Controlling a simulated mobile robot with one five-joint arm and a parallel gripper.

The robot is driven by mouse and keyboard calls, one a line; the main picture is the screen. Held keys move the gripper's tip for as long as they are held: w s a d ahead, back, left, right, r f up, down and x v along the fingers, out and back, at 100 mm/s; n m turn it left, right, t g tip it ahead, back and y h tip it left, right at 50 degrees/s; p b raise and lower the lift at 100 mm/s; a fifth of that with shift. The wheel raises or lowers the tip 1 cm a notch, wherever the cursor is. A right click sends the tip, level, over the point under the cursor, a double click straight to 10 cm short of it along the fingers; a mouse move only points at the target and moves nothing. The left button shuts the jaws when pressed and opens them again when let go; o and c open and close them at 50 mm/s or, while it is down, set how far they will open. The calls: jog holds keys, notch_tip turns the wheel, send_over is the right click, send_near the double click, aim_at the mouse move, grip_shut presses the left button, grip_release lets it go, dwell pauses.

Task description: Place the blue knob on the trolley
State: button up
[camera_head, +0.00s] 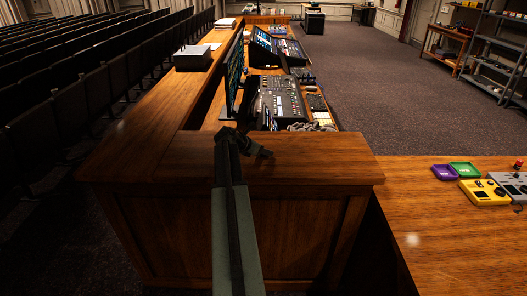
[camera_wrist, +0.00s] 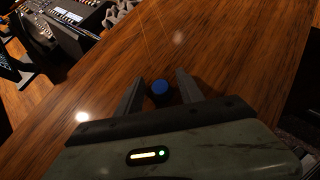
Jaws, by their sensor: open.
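The blue knob (camera_wrist: 160,87) stands on the brown wooden desk top, between the two fingers of my gripper (camera_wrist: 160,77) in the wrist view. The fingers are open, with a gap visible on each side of the knob. In the head view my gripper (camera_head: 262,152) is small and dark over the near end of the desk (camera_head: 310,150), and the knob cannot be made out there. A wooden stand with a lower shelf (camera_head: 447,58) is at the back right; I cannot tell whether it is the trolley.
Mixing consoles (camera_head: 278,100) and a monitor (camera_head: 235,75) stand farther along the desk. A wooden surface at right (camera_head: 440,235) bears purple (camera_head: 445,172) and green (camera_head: 467,169) trays and a yellow device (camera_head: 484,192). Seat rows fill the left; carpet (camera_head: 370,100) is open behind.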

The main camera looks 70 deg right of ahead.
jog(key=p+v, duration=0.7)
jog(key=v, duration=0.5)
